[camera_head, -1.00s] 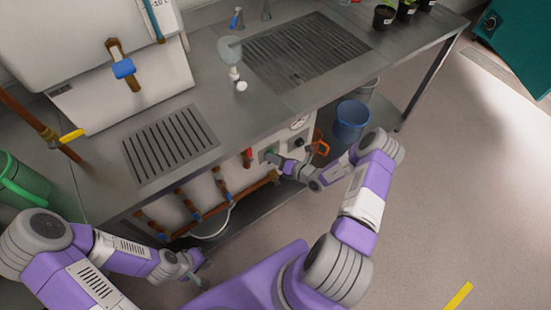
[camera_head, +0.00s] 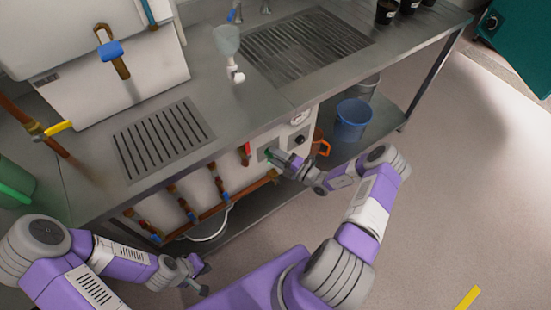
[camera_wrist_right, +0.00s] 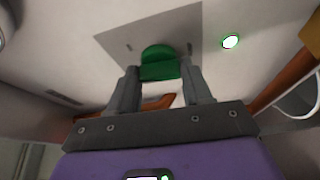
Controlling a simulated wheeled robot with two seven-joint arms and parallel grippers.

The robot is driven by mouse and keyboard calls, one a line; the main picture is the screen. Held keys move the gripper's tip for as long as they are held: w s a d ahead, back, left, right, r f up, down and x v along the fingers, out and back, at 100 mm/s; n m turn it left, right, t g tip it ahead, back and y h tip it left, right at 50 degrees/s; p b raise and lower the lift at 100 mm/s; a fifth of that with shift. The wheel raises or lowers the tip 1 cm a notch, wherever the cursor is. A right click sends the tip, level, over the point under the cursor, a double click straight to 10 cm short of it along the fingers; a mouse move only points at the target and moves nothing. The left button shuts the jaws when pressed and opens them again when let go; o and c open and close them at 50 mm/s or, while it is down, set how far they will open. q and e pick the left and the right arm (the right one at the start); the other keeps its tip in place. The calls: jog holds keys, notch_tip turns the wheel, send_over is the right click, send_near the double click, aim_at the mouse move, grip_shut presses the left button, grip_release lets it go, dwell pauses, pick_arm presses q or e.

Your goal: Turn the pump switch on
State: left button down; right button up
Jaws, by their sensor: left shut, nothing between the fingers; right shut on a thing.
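The pump switch is a green knob (camera_wrist_right: 160,66) on a grey plate (camera_wrist_right: 118,42) on the pale front panel under the bench. In the right wrist view it sits between my right fingers (camera_wrist_right: 160,76), which are shut on it. My left gripper (camera_head: 203,279) is shut and empty, low in front of the bench, away from the switch.
Pipes with blue-handled valves (camera_head: 225,196) run along the panel left of the switch. A gauge (camera_head: 300,117) and an orange handle (camera_head: 321,143) are to its right. A blue bucket (camera_head: 353,120) stands on the lower shelf.

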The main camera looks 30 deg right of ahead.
jog(key=shift+a+f+m+t+h+b, duration=0.15)
jog(key=shift+m+t+b, duration=0.3)
jog(key=shift+m, duration=0.95)
jog(key=shift+d+r+m+t+h+b, duration=0.15)
jog(key=shift+m+t, duration=0.45)
jog(key=shift+m, duration=0.8)
jog(key=shift+a+f+m+t+h+b, duration=0.15)
jog(key=shift+m+t+b, duration=0.35)
jog(key=shift+m, duration=0.9)
jog(key=o, duration=1)
jog(key=shift+o, duration=0.2)
jog(key=p+v, duration=0.1)
jog(key=v, duration=0.6)
jog(key=shift+s+f+p, duration=0.2)
jog(key=shift+s+p, duration=0.1)
